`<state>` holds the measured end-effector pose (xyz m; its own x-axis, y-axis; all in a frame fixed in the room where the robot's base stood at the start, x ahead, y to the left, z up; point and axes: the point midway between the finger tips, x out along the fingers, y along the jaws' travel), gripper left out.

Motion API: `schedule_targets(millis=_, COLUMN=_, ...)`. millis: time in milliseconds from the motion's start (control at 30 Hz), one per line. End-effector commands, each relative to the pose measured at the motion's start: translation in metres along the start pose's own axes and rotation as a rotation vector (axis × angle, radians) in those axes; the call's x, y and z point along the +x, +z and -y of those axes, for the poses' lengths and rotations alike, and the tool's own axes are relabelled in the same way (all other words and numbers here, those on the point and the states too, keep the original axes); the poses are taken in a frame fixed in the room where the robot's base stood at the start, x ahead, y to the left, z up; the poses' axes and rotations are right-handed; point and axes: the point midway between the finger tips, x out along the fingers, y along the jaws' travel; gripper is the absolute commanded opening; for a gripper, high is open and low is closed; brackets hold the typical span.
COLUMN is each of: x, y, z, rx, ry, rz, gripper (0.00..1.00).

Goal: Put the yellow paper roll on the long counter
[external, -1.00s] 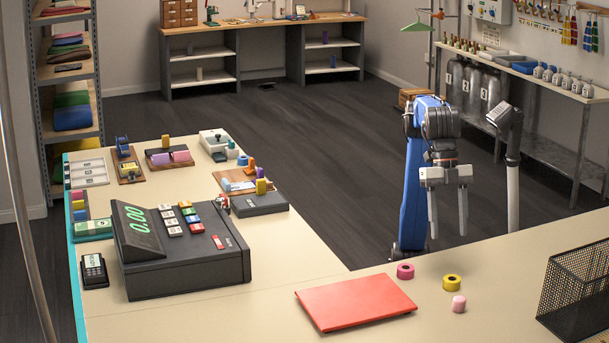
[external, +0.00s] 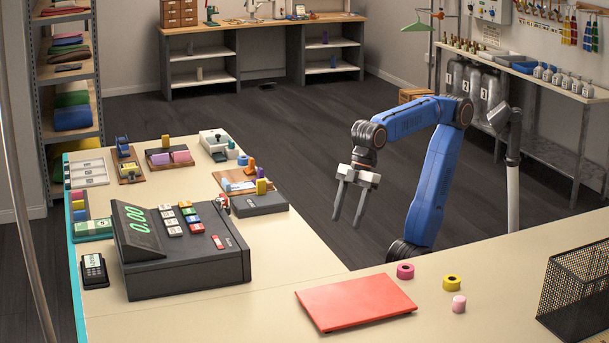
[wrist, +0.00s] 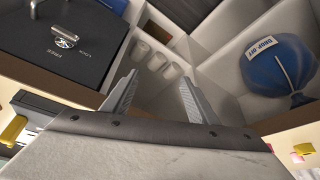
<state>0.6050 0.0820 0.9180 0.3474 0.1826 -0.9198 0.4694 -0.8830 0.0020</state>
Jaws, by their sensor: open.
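My gripper (external: 347,221) is open and empty, pointing down beyond the inner edge of the cream counter (external: 400,332). Its two fingers (wrist: 158,78) show apart in the wrist view, in front of open compartments. A small yellow cylinder (external: 261,187) stands by the dark box left of my gripper; a yellow piece (wrist: 13,130) also shows in the wrist view. I cannot tell which yellow item is the paper roll.
In the wrist view, whitish cylinders (wrist: 165,68) and a blue bag (wrist: 280,72) sit in compartments. A workbench (external: 265,25) stands at the back.

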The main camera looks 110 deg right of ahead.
Motion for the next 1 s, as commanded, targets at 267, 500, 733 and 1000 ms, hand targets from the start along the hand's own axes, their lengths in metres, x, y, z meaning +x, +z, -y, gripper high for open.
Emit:
schedule_targets(millis=267, x=0.036, y=0.121, z=-0.060, rx=0.249, ry=0.107, rz=-0.005, gripper=0.53)
schedule_targets(millis=500, x=0.067, y=0.199, z=-0.077, rx=0.403, ry=0.175, rz=-0.008, gripper=0.53)
schedule_targets(millis=733, x=0.077, y=0.222, z=-0.080, rx=0.448, ry=0.193, rz=-0.010, gripper=0.53)
schedule_targets(millis=1000, x=0.077, y=0.221, z=-0.080, rx=0.447, ry=0.193, rz=-0.010, gripper=0.53)
